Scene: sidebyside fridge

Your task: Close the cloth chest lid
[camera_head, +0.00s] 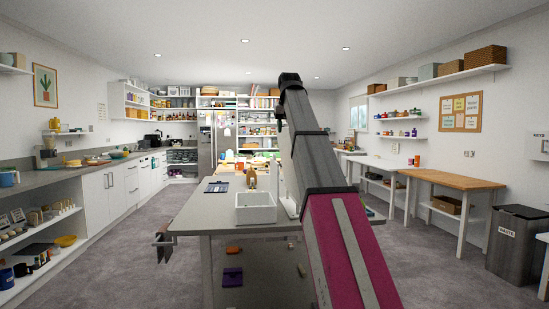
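I cannot make out a cloth chest or its lid for certain. A white open-topped box (256,208) stands on the near end of the grey central table (190,224). No lid shows on it. A small purple item (232,277) lies low under the table top, too small to tell what it is. My arm rises through the right middle of the picture and covers part of the table.
A white counter (117,185) runs along the left wall, with open shelves nearer me. A wood-topped table (450,180) and a dark waste bin (516,243) stand at right. Floor is clear on both sides.

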